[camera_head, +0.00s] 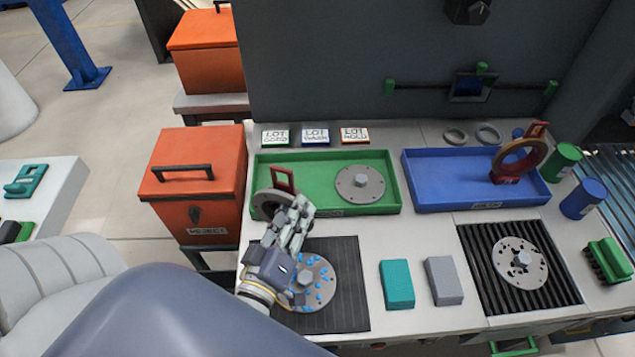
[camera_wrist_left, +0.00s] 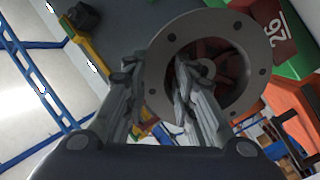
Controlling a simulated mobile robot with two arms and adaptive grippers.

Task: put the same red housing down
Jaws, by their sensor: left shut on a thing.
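My left gripper (camera_head: 300,210) is shut on the red housing, at the left end of the green tray (camera_head: 330,208). The housing (camera_head: 268,203) shows its grey round flange and a red tag on top; the fingers hide part of it. I cannot tell whether it touches the tray floor. In the left wrist view, the housing's grey flange (camera_wrist_left: 165,90) with bolt holes and red inside is at the fingertips (camera_wrist_left: 160,70). A grey disc (camera_head: 360,183) lies in the same tray on the right. My right gripper is not in view.
A blue tray (camera_head: 450,205) holds another red housing (camera_head: 506,165). Below the left arm is a black mat (camera_head: 350,300) with a blue-spotted disc (camera_head: 318,290). Teal (camera_head: 397,285) and grey (camera_head: 444,281) blocks stand mid-bench. An orange reject bin (camera_head: 190,185) stands left.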

